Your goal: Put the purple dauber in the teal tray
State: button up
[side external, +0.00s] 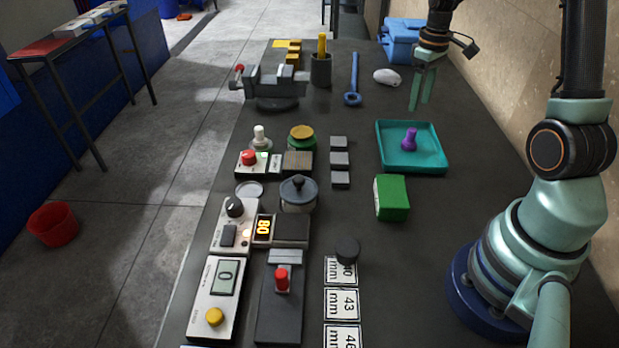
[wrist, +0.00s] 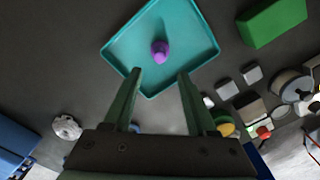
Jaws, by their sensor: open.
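The purple dauber (side external: 410,139) stands inside the teal tray (side external: 436,168), near its middle. In the wrist view the dauber (wrist: 160,50) also shows inside the teal tray (wrist: 120,48), beyond my fingertips. My gripper (side external: 421,104) is above the table behind the tray, pointing down. It is open and nothing is between its fingers. In the wrist view my gripper (wrist: 160,76) has its two fingers spread, with the fingertips overlapping the tray's near edge in the picture. The gripper is apart from the dauber.
A green block (side external: 391,198) stands in front of the tray. Several dark blocks (side external: 340,159) lie to its left. A white mouse-shaped object (side external: 387,77), a blue wrench (side external: 353,82) and a blue box (side external: 401,40) are behind. A vise (side external: 277,90) stands at the back left.

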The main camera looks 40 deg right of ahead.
jog(key=a+r+t, duration=0.2)
jog(key=a+r, duration=0.8)
jog(key=a, duration=0.2)
jog(key=s+a+r+t, duration=0.2)
jog(key=s+a, duration=0.4)
jog(key=a, duration=0.5)
jog(key=shift+a+r+t, duration=0.2)
jog(key=shift+t, duration=0.6)
